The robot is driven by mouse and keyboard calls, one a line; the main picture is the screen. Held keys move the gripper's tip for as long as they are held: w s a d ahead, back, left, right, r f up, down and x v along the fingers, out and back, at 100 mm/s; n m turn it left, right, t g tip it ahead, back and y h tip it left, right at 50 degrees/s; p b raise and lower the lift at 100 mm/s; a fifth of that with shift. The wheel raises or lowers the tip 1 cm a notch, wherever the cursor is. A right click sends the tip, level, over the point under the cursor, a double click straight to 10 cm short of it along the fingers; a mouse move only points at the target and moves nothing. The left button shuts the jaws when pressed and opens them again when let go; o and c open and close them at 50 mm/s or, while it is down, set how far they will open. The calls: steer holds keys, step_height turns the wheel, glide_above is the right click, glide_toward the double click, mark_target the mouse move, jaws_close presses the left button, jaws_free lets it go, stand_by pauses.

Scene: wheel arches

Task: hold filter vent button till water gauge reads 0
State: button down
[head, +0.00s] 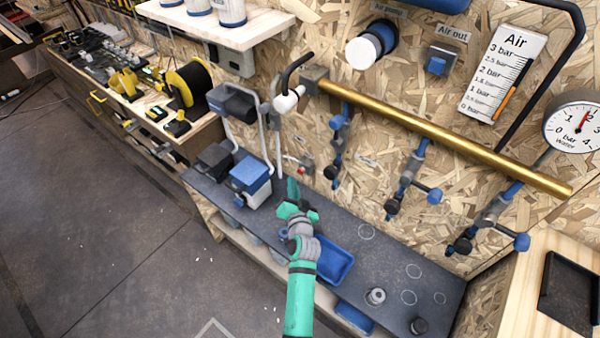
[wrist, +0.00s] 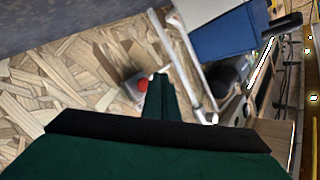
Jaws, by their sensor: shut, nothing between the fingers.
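A red button (head: 303,170) sits on a small grey fitting low on the chipboard wall; I take it for the filter vent button. It also shows in the wrist view (wrist: 143,85), just left of my fingertips. My green gripper (head: 292,184) is shut and empty, over the dark bench in front of the wall, slightly left of and below the button. In the wrist view its closed fingers (wrist: 160,78) point toward the wall beside the button; contact cannot be told. The round water gauge (head: 574,128) at the right edge has its red needle near 2 bar.
Blue-lidded containers (head: 250,175) and upright grey pipes (head: 278,150) stand close left of my gripper. A blue tray (head: 333,262) lies on the dark bench (head: 385,255). Blue-handled valves (head: 340,125) hang below a brass pipe (head: 440,132). Open floor lies left.

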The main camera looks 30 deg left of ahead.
steer(key=shift+w, duration=0.6)
steer(key=shift+w+d, duration=0.1)
stand_by(1.6)
steer(key=shift+w, duration=0.3)
steer(key=shift+w, duration=0.55)
stand_by(2.2)
steer(key=shift+s, duration=0.1)
stand_by(1.5)
steer(key=shift+s, duration=0.85)
